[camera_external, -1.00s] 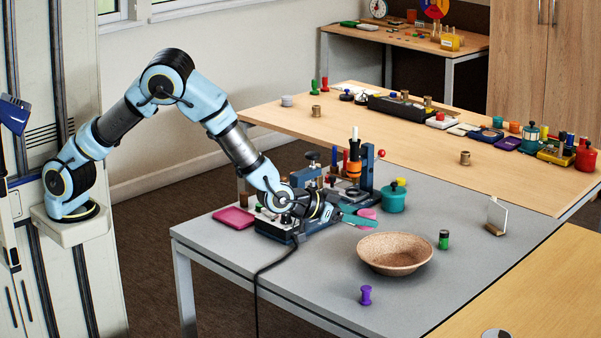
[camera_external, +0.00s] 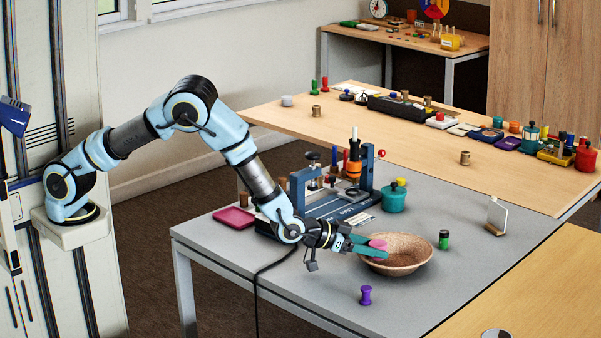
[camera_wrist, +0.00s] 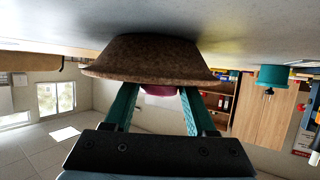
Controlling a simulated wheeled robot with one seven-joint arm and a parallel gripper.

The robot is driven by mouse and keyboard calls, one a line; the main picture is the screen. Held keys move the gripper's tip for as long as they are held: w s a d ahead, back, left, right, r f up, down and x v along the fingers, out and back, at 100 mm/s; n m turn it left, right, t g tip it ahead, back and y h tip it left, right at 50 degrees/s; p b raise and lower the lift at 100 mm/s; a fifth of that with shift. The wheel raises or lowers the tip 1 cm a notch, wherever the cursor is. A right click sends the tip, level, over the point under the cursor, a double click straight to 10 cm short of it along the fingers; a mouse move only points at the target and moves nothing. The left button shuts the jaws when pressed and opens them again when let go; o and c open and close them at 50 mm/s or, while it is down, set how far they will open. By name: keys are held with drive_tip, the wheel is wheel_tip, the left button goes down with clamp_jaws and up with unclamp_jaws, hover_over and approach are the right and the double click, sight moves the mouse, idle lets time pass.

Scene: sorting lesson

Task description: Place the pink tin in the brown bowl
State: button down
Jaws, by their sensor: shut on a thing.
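The pink tin (camera_external: 378,244) is held between the teal fingers of my gripper (camera_external: 370,247). In the external view it overlaps the left part of the brown bowl (camera_external: 408,268), at or just over the rim. The exact height above the bowl is hard to tell. In the wrist view, which is upside down, the bowl (camera_wrist: 150,55) spans the upper middle. A sliver of the tin (camera_wrist: 158,91) shows past the bowl's rim between the fingers (camera_wrist: 160,93); the rest is hidden. The bowl stands upright on the grey table and looks empty.
A purple peg-like piece (camera_external: 366,295) stands in front of the bowl, and a green-and-black cylinder (camera_external: 443,240) to its right. A blue press-like fixture (camera_external: 335,195) and a teal pot (camera_external: 393,198) stand behind. A pink tray (camera_external: 233,217) lies at left.

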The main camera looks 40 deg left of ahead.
drive_tip(key=shift+f+b, duration=0.4)
drive_tip(key=shift+b, duration=0.05)
drive_tip(key=shift+f, duration=0.15)
drive_tip(key=shift+c, duration=1.1)
unclamp_jaws()
drive_tip(key=shift+r, duration=0.3)
drive_tip(key=v, duration=1.2)
drive_tip(key=shift+r+b, duration=0.35)
drive_tip(key=shift+b, duration=0.1)
